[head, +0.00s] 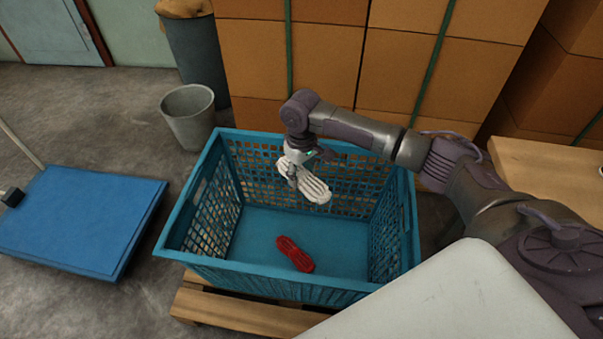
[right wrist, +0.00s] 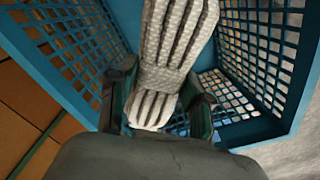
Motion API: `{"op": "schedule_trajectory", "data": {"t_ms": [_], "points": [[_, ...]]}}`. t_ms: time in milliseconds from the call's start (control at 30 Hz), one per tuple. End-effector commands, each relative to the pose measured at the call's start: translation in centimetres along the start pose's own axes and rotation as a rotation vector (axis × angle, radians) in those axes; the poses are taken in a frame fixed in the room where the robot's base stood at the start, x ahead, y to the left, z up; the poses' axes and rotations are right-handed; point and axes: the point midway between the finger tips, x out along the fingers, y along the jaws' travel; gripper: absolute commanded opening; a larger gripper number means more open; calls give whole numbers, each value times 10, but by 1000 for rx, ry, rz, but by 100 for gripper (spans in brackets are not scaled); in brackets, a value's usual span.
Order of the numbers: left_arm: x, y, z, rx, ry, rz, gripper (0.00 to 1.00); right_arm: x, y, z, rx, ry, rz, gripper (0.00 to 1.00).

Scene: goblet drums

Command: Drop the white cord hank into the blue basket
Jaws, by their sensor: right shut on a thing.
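The white cord hank (head: 313,188) hangs over the inside of the blue basket (head: 178,222) in the head view. My right gripper (head: 293,173) is shut on the hank near one end and holds it above the basket floor. The right wrist view shows the hank (right wrist: 172,58) between the two fingers of the right gripper (right wrist: 158,101), with a wrapped band around its middle. The basket's lattice walls (right wrist: 262,40) show behind it. My left gripper is not in view.
A red cord hank (head: 294,254) lies on the basket floor. The basket stands on a wooden pallet (head: 235,312). Stacked cardboard boxes (head: 330,60) stand behind it. A grey bucket (head: 189,116) and a blue platform (head: 78,218) are to the left.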

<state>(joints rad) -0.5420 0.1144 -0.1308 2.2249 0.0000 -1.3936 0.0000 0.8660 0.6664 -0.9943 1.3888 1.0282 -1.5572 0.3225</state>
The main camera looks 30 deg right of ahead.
Motion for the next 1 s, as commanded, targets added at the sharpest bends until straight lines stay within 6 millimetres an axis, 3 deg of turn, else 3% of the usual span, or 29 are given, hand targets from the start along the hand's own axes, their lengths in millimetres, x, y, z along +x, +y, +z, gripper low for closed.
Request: {"op": "schedule_trajectory", "data": {"t_ms": [367, 400, 567, 867, 1000], "points": [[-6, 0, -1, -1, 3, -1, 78, 1, 0, 0, 0, 1, 0, 13], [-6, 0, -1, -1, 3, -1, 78, 1, 0, 0, 0, 1, 0, 51], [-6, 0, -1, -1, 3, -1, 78, 1, 0, 0, 0, 1, 0, 77], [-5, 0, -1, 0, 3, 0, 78, 1, 0, 0, 0, 0, 0, 78], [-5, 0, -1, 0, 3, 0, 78, -9, 0, -1, -1, 2, 0, 78]]}}
